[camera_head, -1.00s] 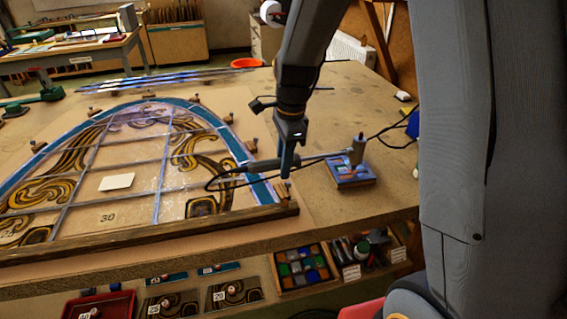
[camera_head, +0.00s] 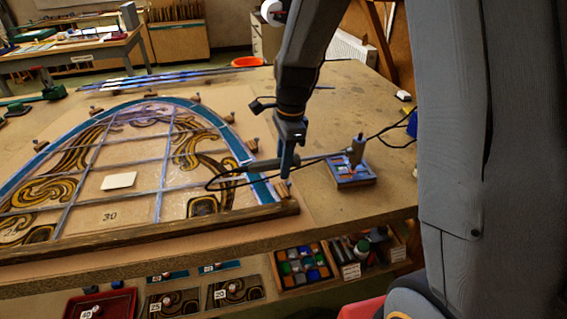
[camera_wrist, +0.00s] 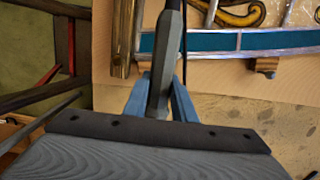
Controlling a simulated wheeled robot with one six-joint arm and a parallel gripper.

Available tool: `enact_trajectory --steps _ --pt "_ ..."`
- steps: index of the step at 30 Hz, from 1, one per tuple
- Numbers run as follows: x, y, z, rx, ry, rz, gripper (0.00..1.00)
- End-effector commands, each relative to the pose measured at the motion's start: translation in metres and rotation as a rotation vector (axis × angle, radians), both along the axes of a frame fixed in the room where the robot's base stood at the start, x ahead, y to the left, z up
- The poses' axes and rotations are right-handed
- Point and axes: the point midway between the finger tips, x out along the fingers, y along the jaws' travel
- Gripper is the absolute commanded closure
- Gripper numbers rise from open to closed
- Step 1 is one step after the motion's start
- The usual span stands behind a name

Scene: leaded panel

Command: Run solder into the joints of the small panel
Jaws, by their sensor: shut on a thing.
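The small panel (camera_head: 338,181) lies on the bench, blue-edged with small coloured pieces, right of the large arched panel. My gripper (camera_head: 285,176) is shut on the soldering iron (camera_head: 263,166), left of the small panel. In the wrist view the iron's dark handle (camera_wrist: 167,55) runs between my blue fingers (camera_wrist: 160,103). In the head view a thin shaft runs right from the grip to a grey upright head (camera_head: 357,149) over the small panel. The head's lower tip is at the panel's top face; I cannot tell whether it touches. The joints are too small to judge.
The large arched leaded panel (camera_head: 163,192) fills the bench's left, with wooden blocks around it and a wooden bar (camera_head: 150,230) along its front. A black cord loops left of my gripper; another runs right toward a blue object (camera_head: 412,125). Bare bench lies right of the small panel.

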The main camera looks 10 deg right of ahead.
Motion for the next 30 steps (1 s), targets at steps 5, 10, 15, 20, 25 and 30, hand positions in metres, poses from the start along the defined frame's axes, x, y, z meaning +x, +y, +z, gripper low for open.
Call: enact_trajectory --steps 5,10,15,20,25,30 --pt "0.0002 -0.0001 -0.0022 0.0 0.0 0.0 1.0" --pt "0.0003 0.0 -0.0045 0.0 -0.001 0.0 1.0" --pt "0.0003 0.0 -0.0068 0.0 -0.001 0.0 1.0" --pt "0.0003 0.0 -0.0065 0.0 -0.001 0.0 1.0" --pt "0.0003 0.0 -0.0065 0.0 -0.001 0.0 1.0" --pt "0.0003 0.0 -0.0067 0.0 -0.001 0.0 1.0"
